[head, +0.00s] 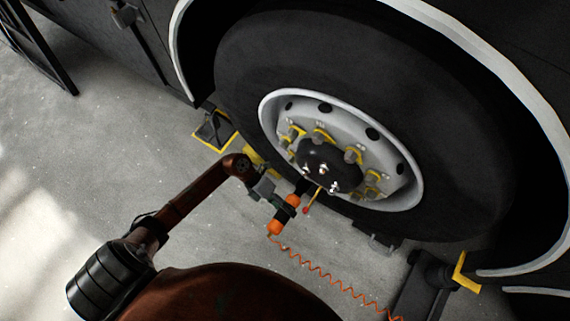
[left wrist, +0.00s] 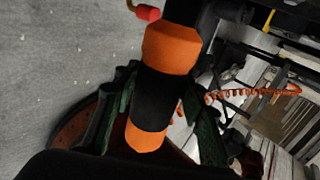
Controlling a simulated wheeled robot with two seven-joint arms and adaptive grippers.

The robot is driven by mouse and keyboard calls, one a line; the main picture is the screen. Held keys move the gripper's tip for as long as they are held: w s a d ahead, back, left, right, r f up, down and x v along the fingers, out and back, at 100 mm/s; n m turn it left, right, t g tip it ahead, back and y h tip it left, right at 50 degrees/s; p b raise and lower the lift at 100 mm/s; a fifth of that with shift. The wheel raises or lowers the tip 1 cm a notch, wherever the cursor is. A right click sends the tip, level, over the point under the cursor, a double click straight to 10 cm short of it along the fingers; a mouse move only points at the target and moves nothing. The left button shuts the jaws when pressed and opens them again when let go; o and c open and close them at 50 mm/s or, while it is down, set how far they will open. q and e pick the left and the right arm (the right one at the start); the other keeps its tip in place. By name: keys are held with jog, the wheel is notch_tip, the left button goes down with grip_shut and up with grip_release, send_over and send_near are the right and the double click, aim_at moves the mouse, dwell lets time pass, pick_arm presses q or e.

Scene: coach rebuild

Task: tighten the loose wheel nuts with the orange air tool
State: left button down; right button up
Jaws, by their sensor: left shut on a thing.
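The orange and black air tool (head: 283,213) is in my left gripper (head: 272,199), in front of the lower left part of the wheel hub. In the left wrist view the air tool (left wrist: 168,50) stands between the two dark green fingers of my left gripper (left wrist: 152,112), which are shut around its black middle. The tool's front end points toward the hub; whether it touches a nut I cannot tell. The wheel nuts (head: 351,155) sit around the dark hub (head: 328,165), several with yellow markers. Some lower nuts are hidden behind the tool. My right gripper is not in view.
The large black tyre (head: 245,60) fills the wheel arch of the dark coach. A coiled orange hose (head: 330,280) trails from the tool to the lower right. A jack-like stand (head: 437,268) with a yellow piece is at lower right.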

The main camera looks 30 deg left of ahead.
aim_at(277, 214)
pick_arm(q)
jog(key=shift+w+d+r+b, duration=0.15)
jog(key=shift+w+b, duration=0.2)
jog(key=shift+w, duration=1.35)
dwell(0.5)
jog(key=shift+w, duration=0.35)
jog(key=shift+w+r, duration=0.15)
jog(key=shift+w, duration=0.05)
dwell(2.0)
jog(key=shift+s, duration=0.1)
dwell(1.0)
jog(key=shift+s+p, duration=0.65)
jog(key=shift+s, duration=0.5)
jog(key=shift+s+a+p, duration=0.2)
jog(key=shift+s+p, duration=0.95)
jog(key=shift+s, duration=1.5)
jog(key=shift+d+f, duration=0.1)
jog(key=shift+f, duration=0.1)
